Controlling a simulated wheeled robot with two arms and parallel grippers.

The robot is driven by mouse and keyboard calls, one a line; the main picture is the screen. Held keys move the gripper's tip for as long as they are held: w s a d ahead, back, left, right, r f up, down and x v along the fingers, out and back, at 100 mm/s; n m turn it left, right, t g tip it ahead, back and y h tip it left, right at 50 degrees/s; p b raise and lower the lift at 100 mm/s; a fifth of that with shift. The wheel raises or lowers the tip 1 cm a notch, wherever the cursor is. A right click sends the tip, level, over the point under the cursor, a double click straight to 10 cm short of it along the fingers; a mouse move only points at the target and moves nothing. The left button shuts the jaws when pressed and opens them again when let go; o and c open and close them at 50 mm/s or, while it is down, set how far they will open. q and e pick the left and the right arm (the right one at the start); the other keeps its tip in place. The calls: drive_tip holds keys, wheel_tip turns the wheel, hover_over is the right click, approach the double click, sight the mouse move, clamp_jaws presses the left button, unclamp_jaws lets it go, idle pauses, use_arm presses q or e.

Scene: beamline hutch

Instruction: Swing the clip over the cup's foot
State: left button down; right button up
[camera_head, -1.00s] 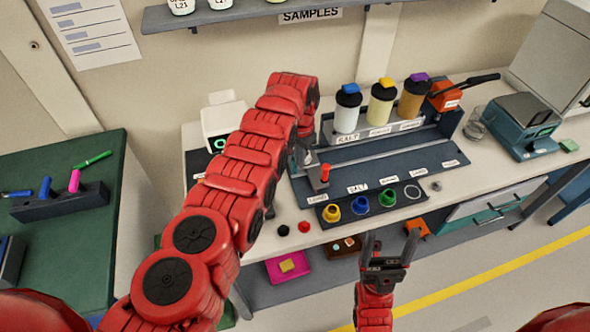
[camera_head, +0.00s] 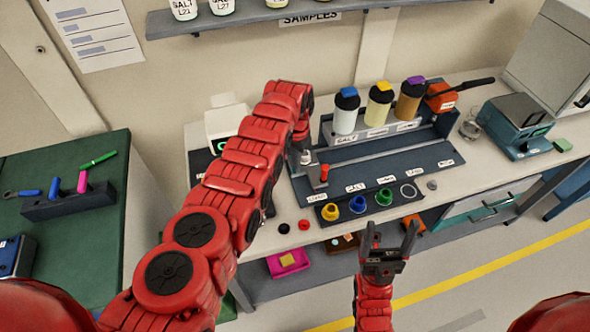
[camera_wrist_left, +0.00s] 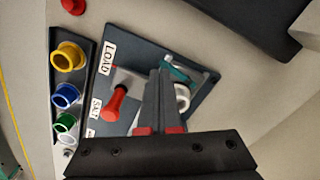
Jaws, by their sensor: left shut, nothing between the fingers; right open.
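A red-handled lever (camera_head: 324,172) stands at the left end of the dark rail plate marked LOAD. It also shows in the left wrist view (camera_wrist_left: 115,103), with a pale bracket at its base. Beside it are a white round part (camera_wrist_left: 182,97) and a teal strip (camera_wrist_left: 176,72), partly hidden by my fingers. I cannot tell for sure which of these is the clip or the cup's foot. My left gripper (camera_wrist_left: 160,76) is shut and empty over the plate, just beside the lever. My right gripper (camera_head: 390,238) is open and empty in front of the bench.
A dark tray (camera_head: 320,212) of yellow, blue, green and white rings lies in front of the plate. Capped jars (camera_head: 378,108) stand in a rack behind it. A black and a red cap (camera_head: 304,225) lie near the bench edge. A teal device (camera_head: 515,125) stands right.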

use_arm(q)
drive_tip(key=shift+s+a+r+p, duration=0.1)
drive_tip(key=shift+a+p, duration=0.5)
drive_tip(key=shift+p, duration=0.2)
drive_tip(key=shift+a, duration=0.2)
drive_tip(key=shift+w+a, duration=0.2)
drive_tip(key=shift+a, duration=0.35)
drive_tip(key=shift+w+a+b, duration=0.3)
drive_tip(key=shift+a+b, duration=0.3)
